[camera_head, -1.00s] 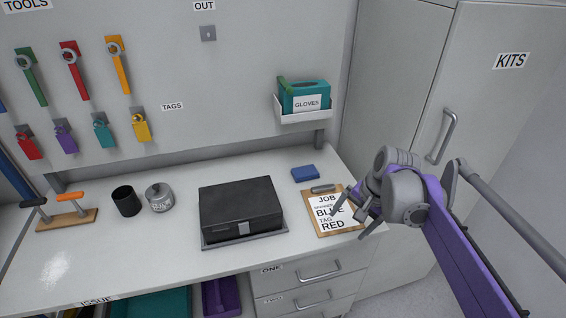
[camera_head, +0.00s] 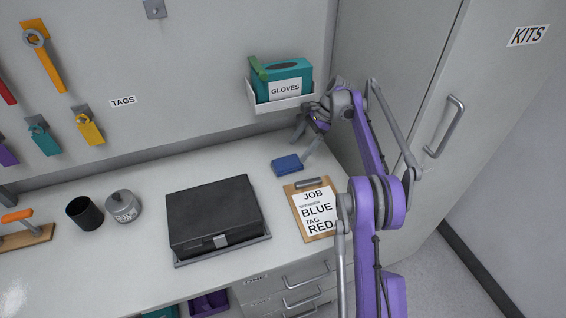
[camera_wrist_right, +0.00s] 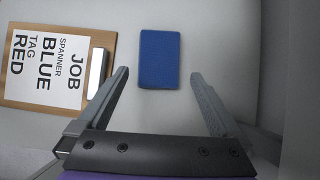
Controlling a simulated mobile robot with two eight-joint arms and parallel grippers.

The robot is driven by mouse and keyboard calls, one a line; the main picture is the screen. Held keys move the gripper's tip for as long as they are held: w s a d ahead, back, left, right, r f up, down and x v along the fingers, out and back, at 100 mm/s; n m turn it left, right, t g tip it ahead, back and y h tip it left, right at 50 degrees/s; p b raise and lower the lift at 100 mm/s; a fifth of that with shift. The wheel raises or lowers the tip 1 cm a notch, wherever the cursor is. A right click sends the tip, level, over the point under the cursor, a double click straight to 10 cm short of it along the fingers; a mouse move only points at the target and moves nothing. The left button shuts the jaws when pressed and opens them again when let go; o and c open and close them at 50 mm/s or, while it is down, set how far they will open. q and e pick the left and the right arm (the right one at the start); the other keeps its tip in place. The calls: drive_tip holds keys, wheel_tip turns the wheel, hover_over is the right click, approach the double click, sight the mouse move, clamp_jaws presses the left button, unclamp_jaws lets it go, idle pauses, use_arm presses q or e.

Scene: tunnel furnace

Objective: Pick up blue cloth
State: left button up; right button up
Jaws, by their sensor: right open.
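The blue cloth (camera_head: 287,165) is a small folded block lying flat on the white bench, behind the clipboard. It also shows in the right wrist view (camera_wrist_right: 159,59), just beyond and between my fingertips, with nothing in the grasp. My right gripper (camera_head: 300,146) is open above the bench, close behind and to the right of the cloth in the head view. In the right wrist view its two fingers (camera_wrist_right: 158,78) are spread wider than the cloth. My left gripper is not in view.
A clipboard (camera_head: 294,193) with a job sheet lies in front of the cloth. A black case (camera_head: 210,205) stands to the left. The glove box holder (camera_head: 285,104) hangs on the wall close to my right gripper. A grey cabinet (camera_head: 410,60) stands to the right.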

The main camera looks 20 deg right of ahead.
sight(289, 162)
drive_tip(key=x, duration=0.6)
drive_tip(key=shift+s+a, duration=0.1)
drive_tip(key=c, duration=1.1)
